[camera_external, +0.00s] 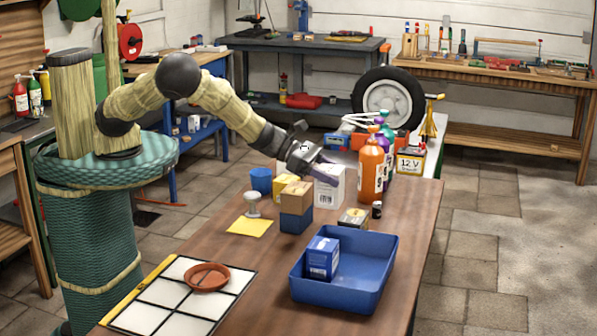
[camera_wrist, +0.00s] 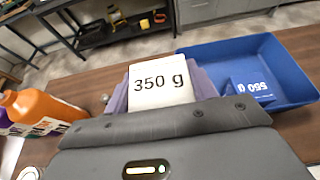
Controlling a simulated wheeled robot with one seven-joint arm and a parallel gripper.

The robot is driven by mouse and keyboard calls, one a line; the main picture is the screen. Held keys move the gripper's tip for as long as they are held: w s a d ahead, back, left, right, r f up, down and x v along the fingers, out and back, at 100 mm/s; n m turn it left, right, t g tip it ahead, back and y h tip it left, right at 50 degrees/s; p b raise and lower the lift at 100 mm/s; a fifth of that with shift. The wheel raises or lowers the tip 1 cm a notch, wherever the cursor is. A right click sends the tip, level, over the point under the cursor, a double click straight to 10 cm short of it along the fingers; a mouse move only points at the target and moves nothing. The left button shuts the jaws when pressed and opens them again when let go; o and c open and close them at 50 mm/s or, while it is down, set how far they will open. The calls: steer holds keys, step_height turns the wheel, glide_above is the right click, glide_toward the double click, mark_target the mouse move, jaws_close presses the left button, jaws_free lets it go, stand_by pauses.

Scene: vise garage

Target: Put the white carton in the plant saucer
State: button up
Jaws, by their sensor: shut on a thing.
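The white carton (camera_external: 330,187) is near the far end of the brown table, in my gripper (camera_external: 326,174). In the wrist view my gripper (camera_wrist: 162,88) has its lavender pads on both sides of the carton (camera_wrist: 161,84), whose face reads "350 g". My gripper is shut on it. The carton looks upright; I cannot tell whether its base touches the table. The terracotta plant saucer (camera_external: 207,277) is empty and lies on the white tiled board at the near left, well away from my gripper.
A blue bin (camera_external: 345,296) holding a blue box (camera_external: 322,258) stands at the right. Stacked boxes (camera_external: 296,197), a blue cup (camera_external: 261,180), a yellow sheet (camera_external: 249,227) and a pale knobbed object (camera_external: 252,204) lie between carton and saucer.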

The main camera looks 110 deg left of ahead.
steer(key=s+d+r+p, duration=0.1)
steer(key=s+d+p, duration=0.15)
steer(key=d, duration=0.75)
steer(key=s+d+p, duration=0.2)
steer(key=s+d, duration=0.2)
steer(key=d, duration=0.6)
steer(key=s+d+p, duration=0.3)
steer(key=s+d, duration=0.7)
steer(key=s, duration=0.4)
steer(key=shift+s+d+r, duration=0.25)
steer(key=shift+d+r, duration=0.05)
steer(key=shift+r, duration=0.1)
steer(key=shift+f+p, duration=0.6)
steer(key=shift+f, duration=2.3)
step_height(320, 180, down, 4)
steer(key=shift+f+p, duration=0.1)
steer(key=shift+p, duration=0.3)
